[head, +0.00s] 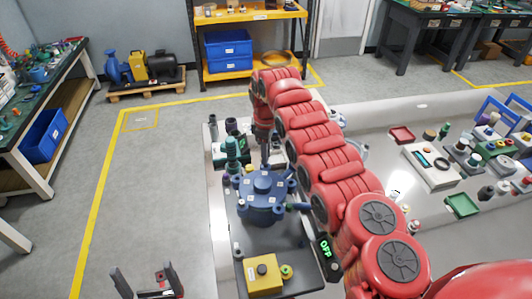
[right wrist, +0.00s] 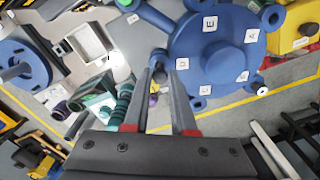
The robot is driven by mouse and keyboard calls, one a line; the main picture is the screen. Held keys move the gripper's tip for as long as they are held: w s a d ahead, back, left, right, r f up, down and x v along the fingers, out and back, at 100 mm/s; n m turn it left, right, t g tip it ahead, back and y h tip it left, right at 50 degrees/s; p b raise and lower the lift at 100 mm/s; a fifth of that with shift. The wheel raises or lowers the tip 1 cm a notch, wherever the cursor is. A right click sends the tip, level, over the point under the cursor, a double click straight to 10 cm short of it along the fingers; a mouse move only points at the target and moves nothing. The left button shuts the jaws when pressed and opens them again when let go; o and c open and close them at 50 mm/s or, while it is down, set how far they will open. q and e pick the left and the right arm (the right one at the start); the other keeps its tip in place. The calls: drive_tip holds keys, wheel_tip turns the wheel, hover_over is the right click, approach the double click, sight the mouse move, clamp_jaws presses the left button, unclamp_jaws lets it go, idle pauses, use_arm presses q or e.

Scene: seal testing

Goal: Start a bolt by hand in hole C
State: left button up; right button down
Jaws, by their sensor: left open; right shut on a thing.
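The blue round cover (head: 262,197) with lugs around its rim sits on a dark plate. My right gripper (head: 265,150) reaches down over the cover's far side. In its wrist view, the right gripper (right wrist: 160,76) is shut on a small dark bolt (right wrist: 158,60), at the cover's edge beside label D. Whether the bolt touches a hole is unclear. My left gripper (head: 148,280) is open and empty, low at the left, away from the cover.
A teal device (head: 232,150) stands behind left. My right arm crosses the bench.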

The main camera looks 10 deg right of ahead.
drive_tip(key=shift+f+b, duration=0.6)
drive_tip(key=shift+f, duration=0.35)
idle(0.8)
drive_tip(key=shift+s+f, duration=0.1)
drive_tip(key=shift+f, duration=0.05)
idle(1.1)
drive_tip(key=shift+f+m+b, duration=0.1)
drive_tip(key=shift+m+b, duration=0.4)
drive_tip(key=shift+m, duration=1.5)
drive_tip(key=shift+a+m+b, duration=0.1)
drive_tip(key=shift+m+b, duration=0.25)
drive_tip(key=shift+m, duration=1.65)
